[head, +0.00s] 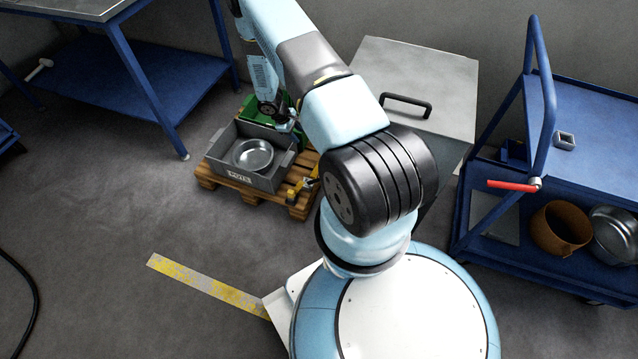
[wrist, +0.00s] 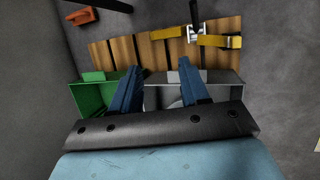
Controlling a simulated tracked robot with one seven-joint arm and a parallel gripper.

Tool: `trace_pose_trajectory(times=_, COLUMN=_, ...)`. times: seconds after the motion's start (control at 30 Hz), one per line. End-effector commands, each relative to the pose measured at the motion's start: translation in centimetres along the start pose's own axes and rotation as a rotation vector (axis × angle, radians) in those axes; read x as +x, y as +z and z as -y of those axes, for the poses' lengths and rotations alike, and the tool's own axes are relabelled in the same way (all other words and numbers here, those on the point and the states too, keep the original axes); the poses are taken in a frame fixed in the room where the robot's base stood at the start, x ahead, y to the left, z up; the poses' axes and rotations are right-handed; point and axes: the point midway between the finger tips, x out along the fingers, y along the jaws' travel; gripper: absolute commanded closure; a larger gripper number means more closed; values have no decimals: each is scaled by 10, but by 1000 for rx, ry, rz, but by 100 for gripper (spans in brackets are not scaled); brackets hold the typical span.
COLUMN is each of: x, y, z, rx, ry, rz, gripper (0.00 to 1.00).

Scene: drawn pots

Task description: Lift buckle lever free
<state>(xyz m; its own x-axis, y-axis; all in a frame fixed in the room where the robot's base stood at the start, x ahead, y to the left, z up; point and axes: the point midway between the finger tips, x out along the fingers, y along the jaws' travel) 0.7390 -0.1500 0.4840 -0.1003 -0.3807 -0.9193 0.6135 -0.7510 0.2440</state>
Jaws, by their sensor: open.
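A silver buckle (wrist: 198,34) sits on a yellow strap (wrist: 168,33) over the slats of a wooden pallet, at the top of the wrist view. A dark upright bar (wrist: 194,12) stands at the buckle and looks like its lever. In the head view the strap (head: 296,191) lies at the pallet's right end, and the buckle is small there. My gripper (wrist: 161,67) is open, its two blue fingers apart over the crates and short of the buckle. In the head view it (head: 284,122) is above the back of the crates, partly hidden by my arm.
A grey crate (head: 222,172) marked POTS holds a silver pot (head: 252,155) on the pallet (head: 213,182). A green crate (head: 262,107) is behind it. A grey cabinet (head: 430,75) and a blue trolley (head: 590,100) stand right.

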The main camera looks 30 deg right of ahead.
Motion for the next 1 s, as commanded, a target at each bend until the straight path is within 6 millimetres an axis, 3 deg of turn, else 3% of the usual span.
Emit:
trace_pose_trajectory(times=0.03, x=25, y=2, z=13, rx=-23, ry=-11, rz=12, gripper=55)
trace_pose_trajectory(times=0.1, x=53, y=4, z=28, rx=-53, ry=-22, rz=21, gripper=55)
trace_pose_trajectory(times=0.3, x=114, y=12, z=63, rx=-119, ry=-50, rz=39, gripper=55)
trace_pose_trajectory(times=0.5, x=140, y=17, z=80, rx=-148, ry=-63, rz=46, gripper=55)
trace_pose_trajectory(times=0.77, x=166, y=19, z=83, rx=-151, ry=-65, rz=47, gripper=55)
trace_pose_trajectory(times=1.0, x=206, y=22, z=85, rx=-150, ry=-65, rz=47, gripper=55)
